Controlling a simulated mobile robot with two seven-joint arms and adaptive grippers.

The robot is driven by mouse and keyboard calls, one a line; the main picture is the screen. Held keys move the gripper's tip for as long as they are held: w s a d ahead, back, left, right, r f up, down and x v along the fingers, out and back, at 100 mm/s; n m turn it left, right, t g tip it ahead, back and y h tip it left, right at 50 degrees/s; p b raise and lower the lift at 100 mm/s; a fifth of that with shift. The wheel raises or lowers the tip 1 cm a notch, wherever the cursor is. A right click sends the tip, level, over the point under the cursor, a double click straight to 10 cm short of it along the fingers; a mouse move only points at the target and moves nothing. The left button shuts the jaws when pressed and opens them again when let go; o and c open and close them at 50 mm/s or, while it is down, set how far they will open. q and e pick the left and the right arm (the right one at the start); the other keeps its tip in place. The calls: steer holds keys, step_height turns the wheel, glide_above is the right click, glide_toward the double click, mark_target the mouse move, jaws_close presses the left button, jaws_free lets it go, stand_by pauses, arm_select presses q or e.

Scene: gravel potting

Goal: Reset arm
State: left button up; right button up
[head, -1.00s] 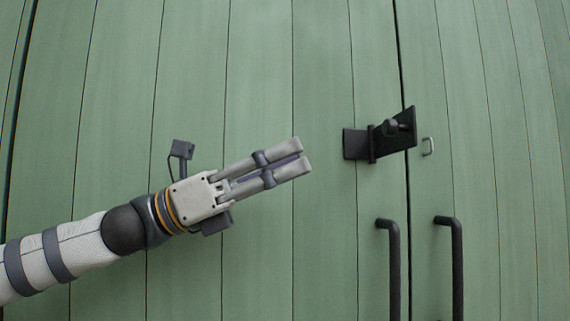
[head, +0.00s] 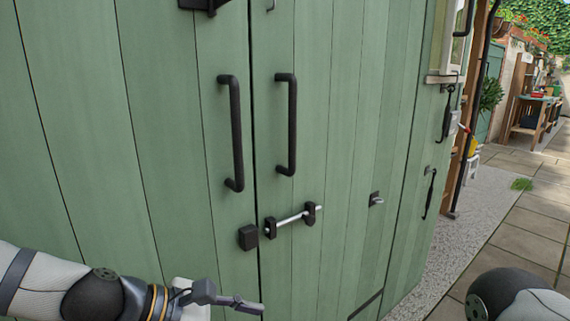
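My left gripper (head: 258,308) is at the bottom of the head view, low in front of the green doors. I see its fingers nearly edge-on, so the gap between them does not show. Nothing is seen in it. Part of my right arm (head: 515,298) shows at the lower right corner. The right gripper is outside the picture.
The green doors (head: 170,160) carry two black handles (head: 235,135). A black latch (head: 205,4) is cut off at the top. Paving (head: 525,235) lies open at right.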

arm_select(q)
steer(key=s+a+f+m+g+y, duration=0.2)
steer(key=s+f+m+y, duration=0.15)
steer(key=s+f, duration=0.55)
steer(key=s+a+f+m+g+y, duration=0.2)
steer(key=s+a+f+m, duration=0.15)
steer(key=s+f, duration=0.6)
steer(key=s+a+f+m+g+y, duration=0.1)
steer(key=s+a+f+m+y, duration=0.1)
steer(key=s+a+m, duration=0.3)
steer(key=s+a+f+m+g+y+p, duration=0.1)
steer(key=s+a+m, duration=0.5)
steer(key=s, duration=0.6)
steer(key=shift+f+g+y, duration=0.4)
steer(key=shift+f+y, duration=0.35)
arm_select(e)
steer(key=shift+w+r+t, duration=0.3)
steer(key=shift+w+r, duration=0.4)
